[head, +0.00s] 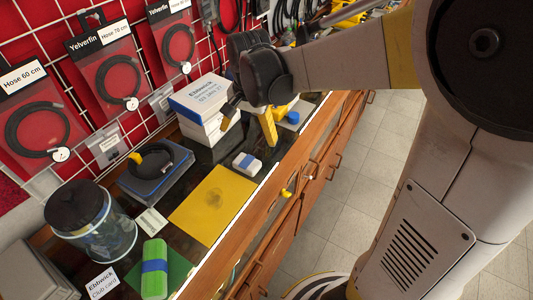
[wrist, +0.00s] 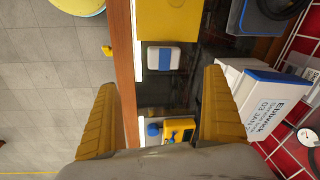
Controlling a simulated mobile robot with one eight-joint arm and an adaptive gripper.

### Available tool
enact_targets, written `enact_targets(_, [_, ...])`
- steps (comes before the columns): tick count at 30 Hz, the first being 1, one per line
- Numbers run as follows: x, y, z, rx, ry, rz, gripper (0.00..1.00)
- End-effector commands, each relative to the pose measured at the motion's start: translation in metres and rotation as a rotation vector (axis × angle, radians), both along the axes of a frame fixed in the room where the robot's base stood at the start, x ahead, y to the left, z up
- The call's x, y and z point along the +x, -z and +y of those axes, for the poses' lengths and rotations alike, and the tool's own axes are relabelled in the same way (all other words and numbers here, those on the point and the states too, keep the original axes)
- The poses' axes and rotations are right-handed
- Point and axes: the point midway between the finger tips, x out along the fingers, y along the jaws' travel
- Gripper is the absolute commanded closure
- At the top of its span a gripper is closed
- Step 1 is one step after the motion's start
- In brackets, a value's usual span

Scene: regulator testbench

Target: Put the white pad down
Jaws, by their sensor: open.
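The white pad (head: 246,163) with a blue band lies on the dark countertop, between the yellow mat and the white box. It also shows in the wrist view (wrist: 164,58), above the middle, apart from both fingers. My gripper (head: 250,118) is open and empty. Its yellow fingers are spread wide in the wrist view (wrist: 160,82). In the head view it is beside the white box, farther along the counter than the pad.
The white Ebbwick box (head: 200,105) stands close to my gripper. A yellow mat (head: 212,205), a blue case (head: 155,178), a glass jar (head: 92,222) and a green pad (head: 154,268) are on the counter. A yellow device (wrist: 180,128) with a blue knob lies nearby. Packaged hoses (head: 109,72) hang behind.

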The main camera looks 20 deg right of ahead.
Motion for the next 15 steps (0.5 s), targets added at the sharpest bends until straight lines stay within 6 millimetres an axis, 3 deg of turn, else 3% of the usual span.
enact_targets(1, [-0.018, -0.014, 0.0, -0.009, -0.059, -0.039, 0.02])
enact_targets(6, [-0.065, -0.046, 0.0, -0.069, -0.284, -0.185, 0.02])
enact_targets(15, [-0.134, -0.057, 0.0, -0.223, -0.611, -0.395, 0.02])
